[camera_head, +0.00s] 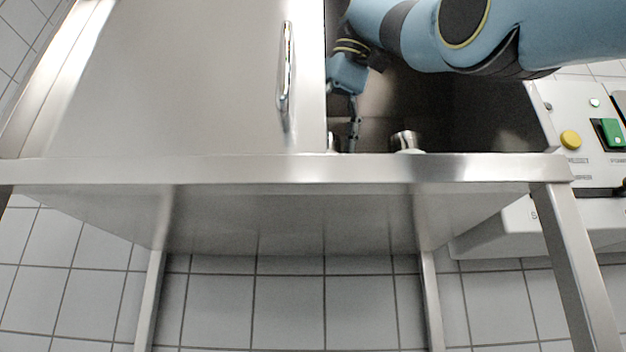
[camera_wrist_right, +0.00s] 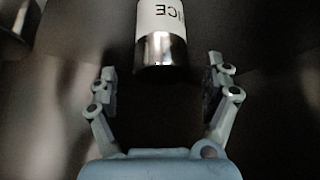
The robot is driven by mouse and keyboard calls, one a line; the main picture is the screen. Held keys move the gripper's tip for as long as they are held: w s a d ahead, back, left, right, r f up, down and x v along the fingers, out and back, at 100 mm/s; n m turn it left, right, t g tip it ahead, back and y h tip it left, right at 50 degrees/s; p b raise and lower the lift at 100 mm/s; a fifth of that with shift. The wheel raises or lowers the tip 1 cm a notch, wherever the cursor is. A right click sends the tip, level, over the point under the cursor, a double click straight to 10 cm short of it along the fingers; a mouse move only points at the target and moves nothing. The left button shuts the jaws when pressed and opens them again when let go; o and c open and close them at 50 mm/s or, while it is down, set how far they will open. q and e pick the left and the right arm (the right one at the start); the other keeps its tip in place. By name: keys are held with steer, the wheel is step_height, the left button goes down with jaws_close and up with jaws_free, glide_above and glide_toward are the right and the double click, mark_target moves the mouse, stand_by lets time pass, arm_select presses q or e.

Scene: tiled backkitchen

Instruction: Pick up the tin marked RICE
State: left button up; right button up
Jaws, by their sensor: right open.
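The tin marked RICE (camera_wrist_right: 163,45) shows in the right wrist view, shiny metal with a white label. The letters "ICE" are readable and turned around; the rest of the word is cut off. My right gripper (camera_wrist_right: 160,82) is open, its fingers on either side of the line to the tin, with the tin's near end around fingertip level. No finger visibly touches it. In the head view my right gripper (camera_head: 354,122) reaches down inside the dark cabinet opening. A sliver of a tin (camera_head: 333,142) shows beside it, mostly hidden. My left gripper is out of view.
Another metal tin (camera_head: 405,141) stands to the right in the opening; a second tin also shows at upper left in the wrist view (camera_wrist_right: 14,35). A steel door (camera_head: 200,85) with a handle covers the cabinet's left side. The front ledge (camera_head: 250,170) hides the tins' lower parts.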

steer(key=shift+w+a+f, duration=0.15)
steer(key=shift+f, duration=0.75)
steer(key=p+x, duration=0.1)
steer(key=x, duration=0.4)
steer(key=shift+w+r, duration=0.15)
steer(key=shift+s, duration=0.2)
steer(key=shift+c, duration=0.6)
steer(key=c, duration=1.5)
